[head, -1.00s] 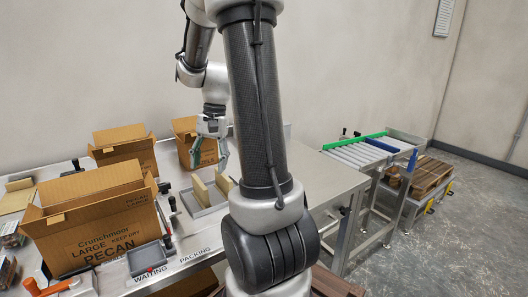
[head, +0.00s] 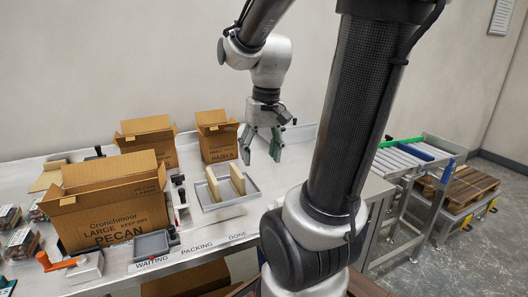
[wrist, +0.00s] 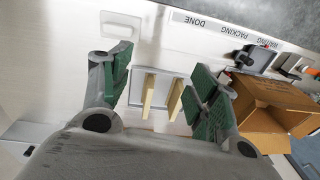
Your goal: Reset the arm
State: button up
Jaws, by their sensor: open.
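My gripper (head: 261,145) is open and empty, pointing down above the steel table, to the right of the grey tray. Its green-padded fingers (wrist: 160,95) are spread wide in the wrist view. Beyond them the grey tray (wrist: 184,74) holds two upright tan slabs (wrist: 165,95). In the head view the tray (head: 208,206) sits near the table's front, with its slabs (head: 237,179) standing apart in it.
An open PECAN carton (head: 115,220) stands left of the tray, with a HAZELS carton (head: 218,143) and another carton (head: 150,148) behind. Clamshells (head: 22,240) lie far left. A roller conveyor (head: 400,158) stands right. The table's DONE area is clear.

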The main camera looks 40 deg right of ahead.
dwell(0.4)
jog(key=s+a+r+n+t, duration=0.3)
jog(key=s+a+r+n, duration=0.1)
jog(key=s+r, duration=0.1)
jog(key=shift+s+a+t+h, duration=0.25)
jog(key=shift+s+t+h, duration=0.05)
jog(key=shift+s, duration=0.15)
